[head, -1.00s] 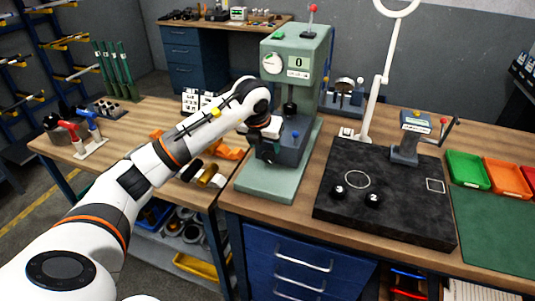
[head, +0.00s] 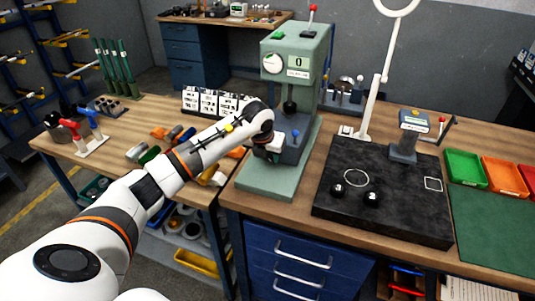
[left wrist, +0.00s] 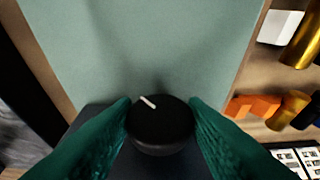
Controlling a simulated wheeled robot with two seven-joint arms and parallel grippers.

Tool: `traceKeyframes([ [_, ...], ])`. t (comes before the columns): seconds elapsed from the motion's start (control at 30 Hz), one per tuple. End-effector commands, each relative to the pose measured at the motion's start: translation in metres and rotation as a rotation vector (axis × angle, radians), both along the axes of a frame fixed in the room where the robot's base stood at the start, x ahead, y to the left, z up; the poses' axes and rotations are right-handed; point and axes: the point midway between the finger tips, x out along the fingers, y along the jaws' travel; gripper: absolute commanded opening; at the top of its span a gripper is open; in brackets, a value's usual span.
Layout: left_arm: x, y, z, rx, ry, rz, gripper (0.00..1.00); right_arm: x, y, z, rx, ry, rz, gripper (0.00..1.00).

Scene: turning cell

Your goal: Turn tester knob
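The tester is a pale green machine (head: 312,52) with a round dial and a display reading 0, standing on the bench. In the left wrist view a black round knob (left wrist: 162,132) with a white pointer mark sits at a dark blue block, the mark slanting toward the upper left. My left gripper (left wrist: 161,112) has its green fingers on either side of the knob, with no gap visible between fingers and knob. In the head view my left wrist (head: 266,143) is in front of the tester and hides the knob. My right gripper is not in view.
A black plate (head: 385,205) with two black balls lies right of the tester. A ring lamp on a white arm (head: 373,100) stands behind it. Green (head: 466,168) and orange bins are at the right. Orange and brass parts lie left of the tester base.

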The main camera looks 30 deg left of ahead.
Motion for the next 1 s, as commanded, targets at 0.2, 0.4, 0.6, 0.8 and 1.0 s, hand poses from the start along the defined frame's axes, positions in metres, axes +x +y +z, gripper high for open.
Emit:
traceKeyframes([
  [0.2, 0.001, -0.001, 0.000, 0.037, 0.006, -0.002, 0.17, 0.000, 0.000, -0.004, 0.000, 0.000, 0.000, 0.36],
  [0.4, 0.002, -0.003, -0.002, 0.196, 0.042, -0.003, 0.17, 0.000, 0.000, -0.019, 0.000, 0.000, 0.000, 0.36],
  [0.6, 0.002, -0.004, 0.000, 0.286, 0.064, 0.000, 0.17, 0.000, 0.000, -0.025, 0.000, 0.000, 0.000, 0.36],
  [0.8, 0.002, -0.004, 0.001, 0.290, 0.066, 0.000, 0.17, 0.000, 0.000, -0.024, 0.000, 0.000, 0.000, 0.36],
  [1.0, 0.002, -0.004, 0.001, 0.289, 0.066, 0.000, 0.59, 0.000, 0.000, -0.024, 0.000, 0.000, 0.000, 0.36],
])
